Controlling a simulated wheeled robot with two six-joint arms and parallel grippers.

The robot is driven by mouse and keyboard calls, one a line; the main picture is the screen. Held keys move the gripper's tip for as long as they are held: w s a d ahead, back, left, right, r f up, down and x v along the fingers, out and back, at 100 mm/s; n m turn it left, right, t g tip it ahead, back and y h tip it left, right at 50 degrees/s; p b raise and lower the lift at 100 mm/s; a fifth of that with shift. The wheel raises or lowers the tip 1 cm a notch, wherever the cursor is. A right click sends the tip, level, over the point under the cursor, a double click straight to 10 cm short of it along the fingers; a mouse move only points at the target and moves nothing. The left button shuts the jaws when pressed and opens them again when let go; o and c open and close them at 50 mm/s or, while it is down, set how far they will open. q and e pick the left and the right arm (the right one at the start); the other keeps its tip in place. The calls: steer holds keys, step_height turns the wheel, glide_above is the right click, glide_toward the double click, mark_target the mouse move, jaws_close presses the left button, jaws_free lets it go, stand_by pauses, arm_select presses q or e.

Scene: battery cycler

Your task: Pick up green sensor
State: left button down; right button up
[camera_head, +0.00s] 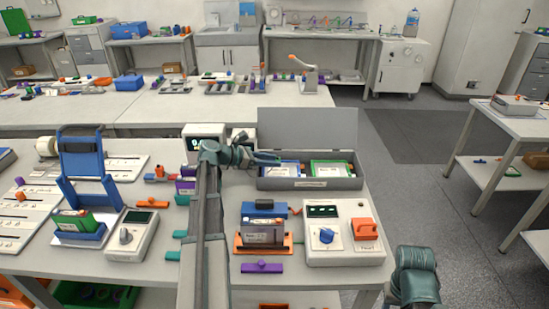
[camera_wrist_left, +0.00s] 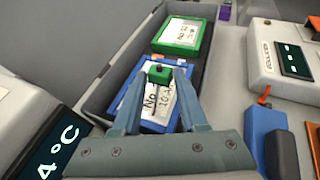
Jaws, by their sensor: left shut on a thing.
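The green sensor (camera_wrist_left: 160,74) is a small green block between the fingertips of my left gripper (camera_wrist_left: 160,78) in the left wrist view. The fingers are shut on it, above a blue-framed battery card with a white label (camera_wrist_left: 160,103) in the grey tray. In the head view my left gripper (camera_head: 277,158) reaches over the tray's left part, and the sensor is too small or hidden to make out.
The open grey tray (camera_head: 310,184) also holds a green-framed pack (camera_head: 331,169). A white device with a dark display (camera_head: 345,232) and a blue-topped unit (camera_head: 263,209) stand in front. A blue stand (camera_head: 81,155) is at left. A lit display (camera_wrist_left: 50,150) is beside the tray.

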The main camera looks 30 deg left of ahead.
arm_select(q)
steer(key=s+r+p, duration=0.3)
steer(key=s, duration=1)
steer(key=shift+s+d+r+p, duration=0.3)
steer(key=shift+s+d+r, duration=0.05)
steer(key=shift+s+f, duration=0.1)
